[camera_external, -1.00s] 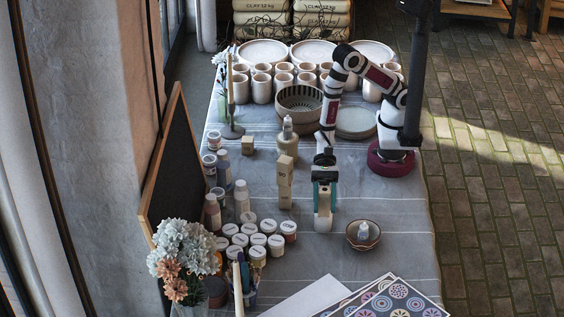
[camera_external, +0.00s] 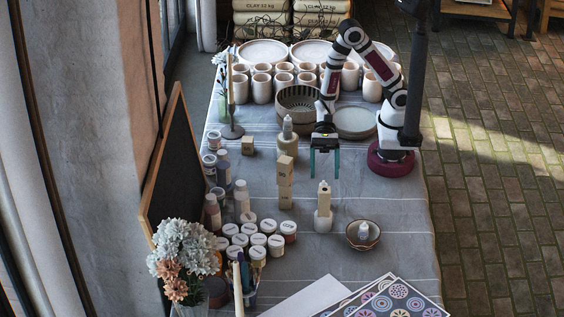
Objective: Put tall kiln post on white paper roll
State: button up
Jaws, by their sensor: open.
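A tall beige kiln post (camera_external: 324,196) stands upright on top of a short white paper roll (camera_external: 323,224), right of the middle of the table. The post looks straight and its lower end meets the roll's top. My gripper (camera_external: 324,176) is open and empty.
Stacked beige blocks (camera_external: 285,183) stand left of the post. A small bowl (camera_external: 352,240) holding a little bottle is at its right. Several lidded paint jars (camera_external: 258,240) are at front left. A squeeze bottle (camera_external: 288,136) and a striped bowl (camera_external: 297,97) are behind.

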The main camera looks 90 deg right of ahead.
jog(key=s+d+r+n+g+h, duration=0.2)
jog(key=s+d+r+n+g, duration=0.1)
jog(key=s+d+r+n, duration=0.25)
jog(key=s+d+n+t+h, duration=0.1)
jog(key=s+d+n+h, duration=0.1)
jog(key=d, duration=0.4)
jog(key=s+d+r+n+t+h, duration=0.1)
jog(key=s+d+n+h, duration=0.1)
jog(key=d+h, duration=0.2)
jog(key=s+d+n+h, duration=0.2)
jog(key=d+n+h, duration=0.1)
jog(key=d, duration=0.5)
jog(key=shift+r+t+h, duration=0.15)
jog(key=shift+t+h, duration=0.15)
jog(key=shift+t, duration=0.1)
